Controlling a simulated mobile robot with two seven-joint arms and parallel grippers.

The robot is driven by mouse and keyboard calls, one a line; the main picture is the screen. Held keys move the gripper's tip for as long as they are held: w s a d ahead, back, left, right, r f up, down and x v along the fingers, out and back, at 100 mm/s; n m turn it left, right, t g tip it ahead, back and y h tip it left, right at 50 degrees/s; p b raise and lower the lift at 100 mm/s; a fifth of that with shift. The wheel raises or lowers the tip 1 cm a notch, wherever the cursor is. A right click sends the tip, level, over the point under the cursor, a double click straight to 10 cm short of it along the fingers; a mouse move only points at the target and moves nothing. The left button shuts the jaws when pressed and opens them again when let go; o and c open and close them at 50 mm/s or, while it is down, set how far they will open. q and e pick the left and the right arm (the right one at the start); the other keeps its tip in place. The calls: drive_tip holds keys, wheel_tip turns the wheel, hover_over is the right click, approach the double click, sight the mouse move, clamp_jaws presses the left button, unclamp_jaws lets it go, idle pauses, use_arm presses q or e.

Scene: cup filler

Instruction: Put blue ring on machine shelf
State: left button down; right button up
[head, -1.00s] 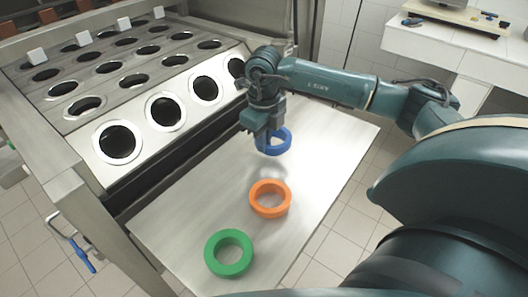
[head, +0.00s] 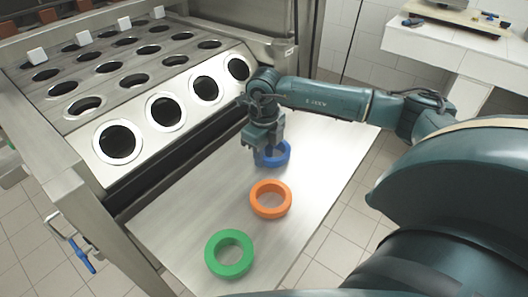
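The blue ring (head: 284,156) is at the far part of the flat metal machine shelf (head: 190,222), low over it or resting on it; I cannot tell whether it touches. My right gripper (head: 262,153) points down at the ring's left side, with its fingers at the ring's wall. It appears shut on the ring, though the fingertips are partly hidden. My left gripper is not in view.
An orange ring (head: 271,199) and a green ring (head: 229,254) lie on the shelf nearer to me. The machine's sloped panel (head: 137,102) with round holes rises behind left. The shelf's right edge drops to the tiled floor (head: 330,235). A white counter (head: 450,45) stands back right.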

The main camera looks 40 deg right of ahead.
wheel_tip(320, 180, up, 12)
drive_tip(key=shift+r, duration=0.15)
idle(0.6)
idle(0.4)
